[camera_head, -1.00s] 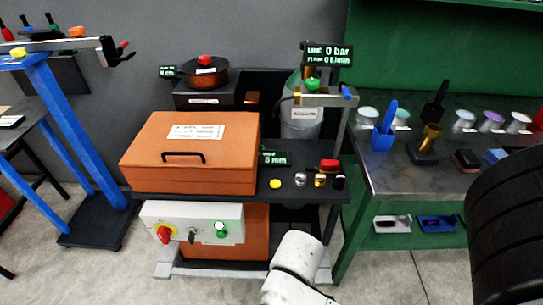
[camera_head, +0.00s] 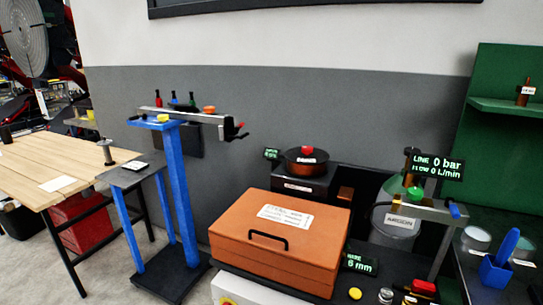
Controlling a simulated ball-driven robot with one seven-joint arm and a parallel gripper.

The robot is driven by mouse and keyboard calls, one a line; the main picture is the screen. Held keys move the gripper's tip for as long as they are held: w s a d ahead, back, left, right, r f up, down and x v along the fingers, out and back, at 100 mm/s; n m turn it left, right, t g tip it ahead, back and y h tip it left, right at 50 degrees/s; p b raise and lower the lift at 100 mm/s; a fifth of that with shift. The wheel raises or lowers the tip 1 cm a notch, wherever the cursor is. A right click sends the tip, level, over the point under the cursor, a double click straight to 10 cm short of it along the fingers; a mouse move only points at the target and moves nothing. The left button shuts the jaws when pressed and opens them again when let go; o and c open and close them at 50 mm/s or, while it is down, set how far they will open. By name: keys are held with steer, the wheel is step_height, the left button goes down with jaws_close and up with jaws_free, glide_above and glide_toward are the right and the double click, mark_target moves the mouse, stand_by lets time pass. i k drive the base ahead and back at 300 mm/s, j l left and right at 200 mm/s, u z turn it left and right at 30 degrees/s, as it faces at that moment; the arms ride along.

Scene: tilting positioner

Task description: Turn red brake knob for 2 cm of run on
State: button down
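A red knob (camera_head: 307,150) sits on top of a round dark drum with a brown rim (camera_head: 306,166). The drum has a pale label on its front and rests on a black box (camera_head: 300,189) behind the orange case. A small black display with green text (camera_head: 271,153) stands just left of the drum; its text is too small to read. Nothing touches the knob in this view. My gripper is not in view.
A closed orange case (camera_head: 282,238) with a black handle stands in front of the drum. Right of it are a display reading 6 mm (camera_head: 359,263), a gas bottle with a green knob (camera_head: 414,193) and a 0 bar display (camera_head: 438,165). A blue stand (camera_head: 178,185) is left.

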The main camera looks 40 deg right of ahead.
mark_target(307, 150)
steer(key=z, duration=1)
